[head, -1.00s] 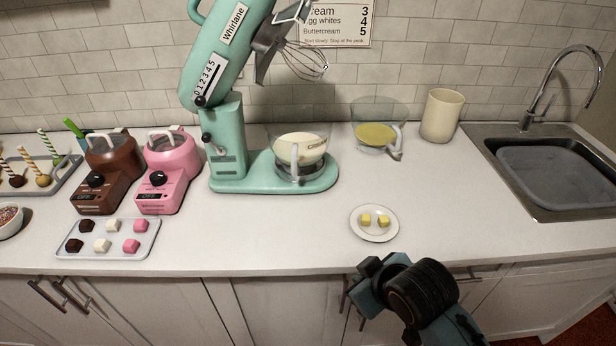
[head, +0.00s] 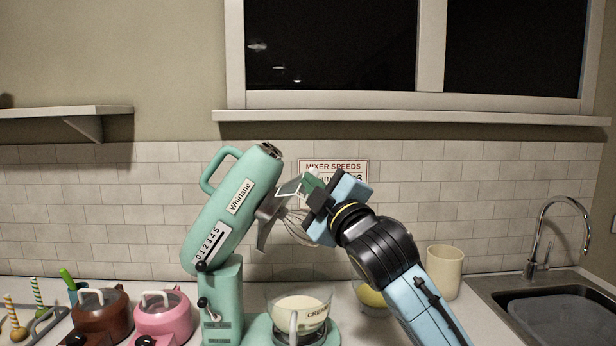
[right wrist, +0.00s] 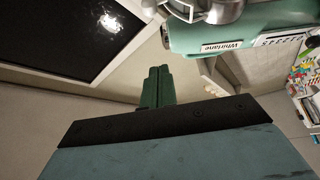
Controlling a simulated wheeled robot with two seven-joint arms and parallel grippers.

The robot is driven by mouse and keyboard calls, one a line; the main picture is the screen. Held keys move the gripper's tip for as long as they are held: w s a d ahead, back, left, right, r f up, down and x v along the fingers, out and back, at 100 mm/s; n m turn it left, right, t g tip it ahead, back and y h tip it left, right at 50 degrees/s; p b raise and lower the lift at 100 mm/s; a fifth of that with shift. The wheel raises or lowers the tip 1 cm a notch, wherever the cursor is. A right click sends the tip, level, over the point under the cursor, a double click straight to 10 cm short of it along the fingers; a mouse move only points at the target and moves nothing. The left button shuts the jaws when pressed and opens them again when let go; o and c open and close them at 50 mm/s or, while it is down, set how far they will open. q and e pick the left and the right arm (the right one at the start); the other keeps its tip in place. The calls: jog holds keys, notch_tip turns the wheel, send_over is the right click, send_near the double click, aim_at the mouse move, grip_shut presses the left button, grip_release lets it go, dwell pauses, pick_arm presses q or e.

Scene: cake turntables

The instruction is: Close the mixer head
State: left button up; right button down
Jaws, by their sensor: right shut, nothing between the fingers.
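The mint-green stand mixer stands on the counter in the head view. Its head (head: 236,205) is tilted up, with a handle (head: 214,170) on its back side and a whisk (head: 297,228) hanging from it. A glass bowl of cream (head: 298,312) sits on the mixer base below. My right gripper (head: 308,184) is raised to the right of the tilted head, close to the whisk; I cannot tell whether it touches. In the right wrist view its green fingers (right wrist: 157,87) are together and empty, with the mixer head (right wrist: 215,30) beyond at the top. My left gripper is not in view.
A brown pot (head: 102,315) and a pink pot (head: 162,315) stand left of the mixer. A bowl with yellow contents (head: 369,297) is partly hidden behind my right arm. A cream canister (head: 444,271) and the sink (head: 560,305) are at right.

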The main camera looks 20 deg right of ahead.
notch_tip(320, 180, up, 2)
jog(key=r+p, duration=0.1)
jog(key=p, duration=0.1)
send_over(305, 198)
jog(key=a, duration=0.3)
jog(key=d+f, duration=0.2)
jog(key=d, duration=0.1)
jog(key=shift+f, duration=0.15)
jog(key=shift+s+d+f, duration=0.1)
jog(key=shift+d+f, duration=0.15)
jog(key=shift+d, duration=0.1)
